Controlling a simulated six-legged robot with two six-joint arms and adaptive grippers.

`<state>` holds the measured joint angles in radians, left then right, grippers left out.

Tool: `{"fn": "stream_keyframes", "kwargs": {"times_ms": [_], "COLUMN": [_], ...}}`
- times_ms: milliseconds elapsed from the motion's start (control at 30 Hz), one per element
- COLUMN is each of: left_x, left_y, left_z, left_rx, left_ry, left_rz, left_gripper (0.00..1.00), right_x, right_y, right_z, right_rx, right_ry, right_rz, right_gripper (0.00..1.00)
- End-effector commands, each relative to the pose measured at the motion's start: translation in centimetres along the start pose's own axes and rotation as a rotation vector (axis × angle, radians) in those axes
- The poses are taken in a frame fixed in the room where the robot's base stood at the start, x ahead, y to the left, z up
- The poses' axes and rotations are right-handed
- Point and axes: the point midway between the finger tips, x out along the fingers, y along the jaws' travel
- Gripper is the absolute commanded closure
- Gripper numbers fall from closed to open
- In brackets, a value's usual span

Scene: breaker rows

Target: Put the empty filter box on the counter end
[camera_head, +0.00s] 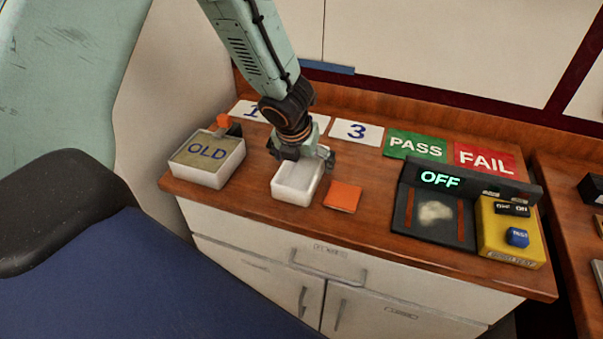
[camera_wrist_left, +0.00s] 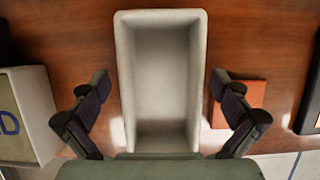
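The empty filter box, a white open-topped box (camera_head: 297,192), stands on the wooden counter (camera_head: 368,222) near its front edge. The left wrist view shows its bare inside and pale walls (camera_wrist_left: 160,75). My left gripper (camera_head: 303,156) comes down from above at the box's back part. In the left wrist view, its two fingers (camera_wrist_left: 163,85) are spread, one on each side of the box, with gaps between fingers and walls. My right gripper is in neither view.
A white box marked OLD (camera_head: 208,163) stands to the left. A flat orange square (camera_head: 342,196) lies close on the right. Number cards, a PASS card (camera_head: 415,146) and a FAIL card (camera_head: 487,160) line the back. A tester reading OFF (camera_head: 437,206) occupies the right.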

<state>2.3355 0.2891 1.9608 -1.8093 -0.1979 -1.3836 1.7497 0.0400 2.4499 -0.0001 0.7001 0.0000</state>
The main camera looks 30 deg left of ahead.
Motion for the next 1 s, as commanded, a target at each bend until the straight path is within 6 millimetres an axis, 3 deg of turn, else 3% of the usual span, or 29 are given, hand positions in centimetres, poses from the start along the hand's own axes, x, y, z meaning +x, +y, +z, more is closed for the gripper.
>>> {"fn": "stream_keyframes", "kwargs": {"times_ms": [700, 1000], "left_x": [-0.02, -0.77], "left_y": [-0.01, -0.02], "left_z": [-0.06, 0.23], "left_rx": [0.000, 0.000], "left_ry": [0.001, 0.001], "left_rz": [0.000, 0.000], "left_gripper": [0.60, 0.62], "right_x": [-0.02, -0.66], "right_y": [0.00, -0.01], "right_z": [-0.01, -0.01], "right_rx": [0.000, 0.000], "right_ry": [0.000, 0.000], "right_rz": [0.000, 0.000], "right_gripper": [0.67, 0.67]}}
